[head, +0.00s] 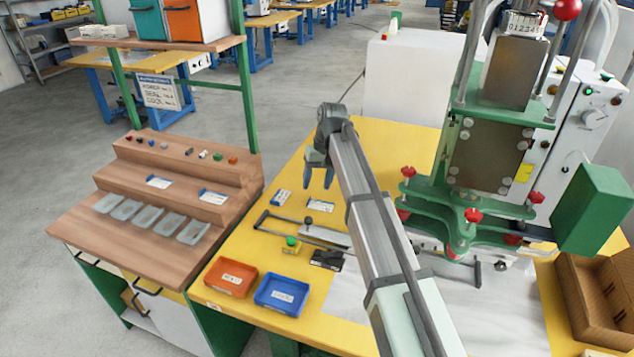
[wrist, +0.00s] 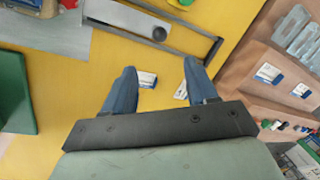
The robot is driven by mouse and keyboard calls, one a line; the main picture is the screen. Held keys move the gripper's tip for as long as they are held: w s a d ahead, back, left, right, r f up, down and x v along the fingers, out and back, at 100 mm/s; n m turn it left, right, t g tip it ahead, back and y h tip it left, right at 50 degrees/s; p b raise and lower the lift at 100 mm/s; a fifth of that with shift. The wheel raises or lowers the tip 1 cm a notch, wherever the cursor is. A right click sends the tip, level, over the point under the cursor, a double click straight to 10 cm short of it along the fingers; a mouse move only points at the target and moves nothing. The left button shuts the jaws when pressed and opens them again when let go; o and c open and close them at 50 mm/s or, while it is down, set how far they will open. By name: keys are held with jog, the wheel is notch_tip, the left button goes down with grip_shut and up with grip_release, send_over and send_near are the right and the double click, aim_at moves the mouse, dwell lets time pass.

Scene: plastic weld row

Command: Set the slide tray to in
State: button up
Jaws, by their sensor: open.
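The slide tray is a pale metal plate (head: 325,236) with a dark knob, lying on the yellow table to the left of the green press (head: 470,215). A dark U-shaped bar (head: 262,222) reaches out around its left end. The plate's right part is hidden behind my arm, so I cannot see how it meets the press. In the wrist view the plate (wrist: 130,17) and bar (wrist: 214,48) lie beyond my fingertips. My gripper (head: 319,184) is open and empty, fingers pointing down, above the table behind the tray; it also shows in the wrist view (wrist: 160,64).
An orange bin (head: 231,278) and a blue bin (head: 282,293) stand at the table's front left. Small labelled cards (head: 281,198) lie near the bar. A stepped wooden bench (head: 170,190) stands left. A cardboard box (head: 597,300) is at right. The yellow table behind my gripper looks clear.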

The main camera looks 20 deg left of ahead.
aim_at(309, 217)
jog(key=shift+f, duration=0.1)
jog(key=f, duration=0.4)
jog(key=s+a+f, duration=0.1)
jog(key=f, duration=0.4)
jog(key=a+f, duration=0.1)
jog(key=f, duration=0.3)
jog(key=shift+s+f, duration=0.25)
jog(key=shift+c, duration=0.2)
grip_shut()
